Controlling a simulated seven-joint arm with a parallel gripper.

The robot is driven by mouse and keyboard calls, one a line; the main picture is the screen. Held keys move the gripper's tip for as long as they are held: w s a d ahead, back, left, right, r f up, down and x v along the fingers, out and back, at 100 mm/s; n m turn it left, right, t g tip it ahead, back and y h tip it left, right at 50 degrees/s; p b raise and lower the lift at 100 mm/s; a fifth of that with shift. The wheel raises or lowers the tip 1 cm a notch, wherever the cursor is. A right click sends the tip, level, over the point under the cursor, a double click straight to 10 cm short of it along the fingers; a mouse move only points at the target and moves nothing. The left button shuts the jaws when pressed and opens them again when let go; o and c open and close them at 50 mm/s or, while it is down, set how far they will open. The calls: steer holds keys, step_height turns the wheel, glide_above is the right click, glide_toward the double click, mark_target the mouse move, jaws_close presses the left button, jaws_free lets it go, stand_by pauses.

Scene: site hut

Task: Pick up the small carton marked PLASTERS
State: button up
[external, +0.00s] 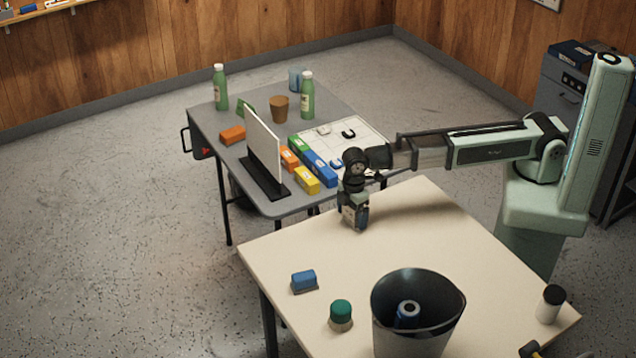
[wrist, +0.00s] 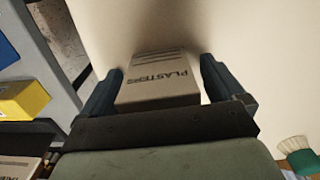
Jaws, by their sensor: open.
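The small pale carton marked PLASTERS (wrist: 155,82) lies between the two fingers of my gripper (wrist: 160,72) in the wrist view, its printed top toward the camera. My gripper is open, one finger on each side of the carton. I cannot tell whether either finger touches it. In the external view my gripper (external: 355,218) points down, low over the far end of the cream table (external: 420,235). The carton is mostly or wholly hidden by my gripper there.
A dark bin (external: 418,325) stands on the cream table's near side. A blue block (external: 303,279), green-topped brush (external: 341,313) and black-capped white bottle (external: 549,304) are also there. Behind is a grey table (external: 213,124) with a white panel (external: 263,147), a yellow box (external: 307,181) and bottles.

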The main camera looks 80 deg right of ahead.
steer(key=shift+f, duration=0.35)
steer(key=shift+c, duration=0.2)
steer(key=c, duration=1)
steer(key=shift+r, duration=0.1)
